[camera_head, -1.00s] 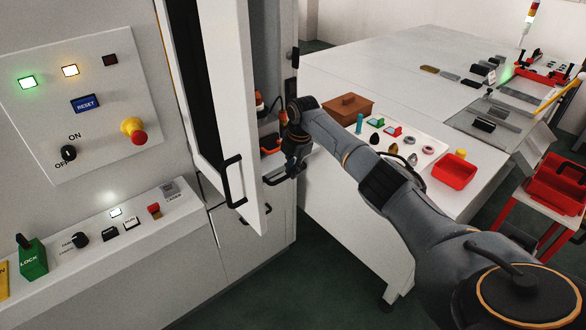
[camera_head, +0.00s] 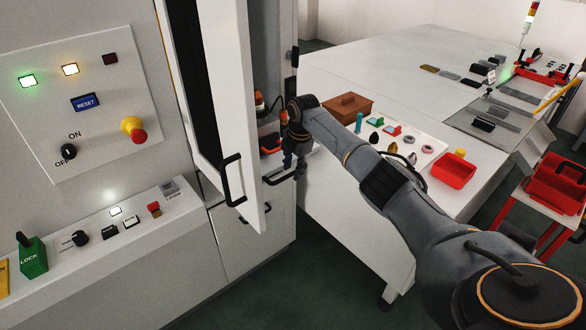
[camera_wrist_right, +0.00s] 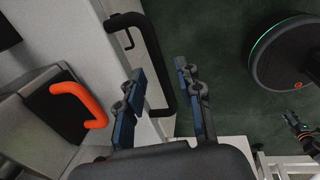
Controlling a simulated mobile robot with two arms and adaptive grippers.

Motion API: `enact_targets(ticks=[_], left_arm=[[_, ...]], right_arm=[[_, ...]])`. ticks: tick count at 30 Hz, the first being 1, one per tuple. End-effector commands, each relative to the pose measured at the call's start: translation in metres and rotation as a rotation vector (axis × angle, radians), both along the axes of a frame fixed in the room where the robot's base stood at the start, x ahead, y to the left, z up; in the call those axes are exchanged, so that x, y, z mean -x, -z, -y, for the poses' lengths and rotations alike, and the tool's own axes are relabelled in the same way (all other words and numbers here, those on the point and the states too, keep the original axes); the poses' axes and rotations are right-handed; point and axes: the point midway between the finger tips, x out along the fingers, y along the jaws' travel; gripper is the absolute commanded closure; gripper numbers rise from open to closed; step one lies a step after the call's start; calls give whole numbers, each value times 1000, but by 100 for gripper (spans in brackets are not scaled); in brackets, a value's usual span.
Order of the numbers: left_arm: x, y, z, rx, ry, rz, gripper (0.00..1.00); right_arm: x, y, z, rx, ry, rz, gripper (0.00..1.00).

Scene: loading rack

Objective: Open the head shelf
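The head shelf appears to be the light tray (camera_head: 267,128) inside the tall cabinet, partly hidden by the cabinet door and my right arm; I cannot tell how far it is out. A black bar handle (camera_head: 278,178) shows at its front, below the orange item. My right gripper (camera_head: 298,170) is at this handle. In the right wrist view my right gripper (camera_wrist_right: 160,70) is open, with the black handle (camera_wrist_right: 158,50) between its two fingers in the picture; contact is not clear.
The tall cabinet door (camera_head: 226,90) stands ajar to the left, with its own black handle (camera_head: 232,180). An orange-handled item (camera_wrist_right: 80,95) is on the shelf side. A white table (camera_head: 400,75) with small parts and a red bin (camera_head: 453,170) lies to the right.

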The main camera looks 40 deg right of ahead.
Motion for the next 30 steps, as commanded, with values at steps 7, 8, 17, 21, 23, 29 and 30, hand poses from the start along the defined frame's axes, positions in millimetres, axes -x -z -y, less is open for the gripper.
enact_targets(ticks=[7,8,17,21,23,29,30], left_arm=[[-3,0,3,3,0,4,66],[-3,0,3,3,0,4,66],[-4,0,4,4,0,5,66],[-4,0,4,4,0,6,66],[-4,0,4,4,0,6,66],[-4,0,4,4,0,6,66],[-4,0,4,4,0,6,66]], right_arm=[[7,-44,1,1,-1,5,64],[8,-50,1,1,-2,6,64],[19,-102,2,1,1,2,64],[22,-112,2,0,1,0,64],[22,-113,2,0,1,0,64],[22,-114,2,0,1,-1,64],[22,-114,2,0,1,-1,64]])
